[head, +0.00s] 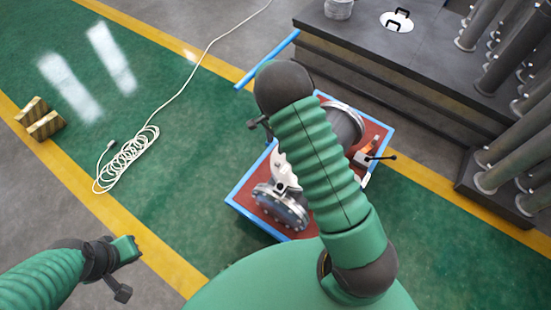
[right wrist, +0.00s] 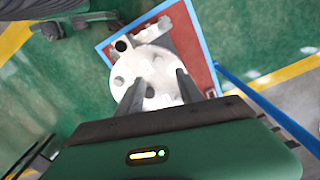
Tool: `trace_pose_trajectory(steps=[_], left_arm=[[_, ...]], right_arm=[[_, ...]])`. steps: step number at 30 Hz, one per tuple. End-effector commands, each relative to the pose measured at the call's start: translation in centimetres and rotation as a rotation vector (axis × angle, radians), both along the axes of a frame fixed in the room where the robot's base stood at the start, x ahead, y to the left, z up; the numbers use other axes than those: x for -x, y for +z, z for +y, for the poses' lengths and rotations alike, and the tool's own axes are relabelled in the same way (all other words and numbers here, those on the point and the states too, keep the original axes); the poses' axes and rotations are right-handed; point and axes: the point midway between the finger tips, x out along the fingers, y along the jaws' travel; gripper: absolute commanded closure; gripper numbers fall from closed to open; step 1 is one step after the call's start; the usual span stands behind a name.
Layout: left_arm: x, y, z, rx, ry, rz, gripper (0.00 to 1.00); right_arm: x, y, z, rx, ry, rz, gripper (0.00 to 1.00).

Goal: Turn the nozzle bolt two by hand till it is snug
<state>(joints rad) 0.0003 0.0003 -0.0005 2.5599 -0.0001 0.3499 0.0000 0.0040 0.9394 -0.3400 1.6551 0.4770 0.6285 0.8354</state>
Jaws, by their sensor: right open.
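The flanged shell (head: 345,125) lies on a red board with blue edges (head: 240,192), partly hidden behind my right arm. Its near flange (head: 280,208) carries several bolts around its rim. A pale fitting (head: 284,172) shows above it. My right gripper shows in the right wrist view (right wrist: 160,90), with two dark fingers apart and nothing clearly between them. Beyond the fingers is a pale, overexposed round part (right wrist: 150,70). I cannot tell which bolt is nozzle bolt two. My left gripper (head: 124,268) is at lower left, away from the shell; its jaws are unclear.
An orange-and-black tool (head: 366,155) lies at the board's right side. A coiled white cable (head: 128,158) and wooden blocks (head: 42,120) lie on the green floor. A dark bench (head: 380,60) and several grey pipes (head: 515,150) stand at the right.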

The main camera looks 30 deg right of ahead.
Motion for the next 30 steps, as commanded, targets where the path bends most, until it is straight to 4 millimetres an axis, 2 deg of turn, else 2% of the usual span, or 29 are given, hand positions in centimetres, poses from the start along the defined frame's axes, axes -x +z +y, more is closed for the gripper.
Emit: trace_pose_trajectory(steps=[1,6,12,16,25,30], left_arm=[[0.0,-0.1,0.0,0.000,0.000,0.000,1.00],[0.0,-0.1,0.0,0.000,-0.001,0.000,1.00],[0.0,-0.2,0.0,0.000,-0.001,0.000,1.00],[0.0,-0.2,0.0,0.000,-0.001,0.000,1.00],[0.0,-0.2,0.0,0.000,0.000,0.000,1.00],[0.0,-0.2,0.0,0.000,-0.001,0.000,1.00]], right_arm=[[0.2,-1.6,-0.2,0.000,-0.004,0.004,0.56],[0.1,-6.3,-0.5,-0.005,-0.002,0.004,0.56],[0.0,-10.4,-0.2,0.000,0.000,0.003,0.56],[-0.1,-11.6,0.0,0.003,0.001,0.001,0.56],[-0.1,-11.9,-0.2,0.000,0.001,-0.001,0.58],[-0.1,-11.9,-0.3,-0.001,0.001,0.000,0.80]])
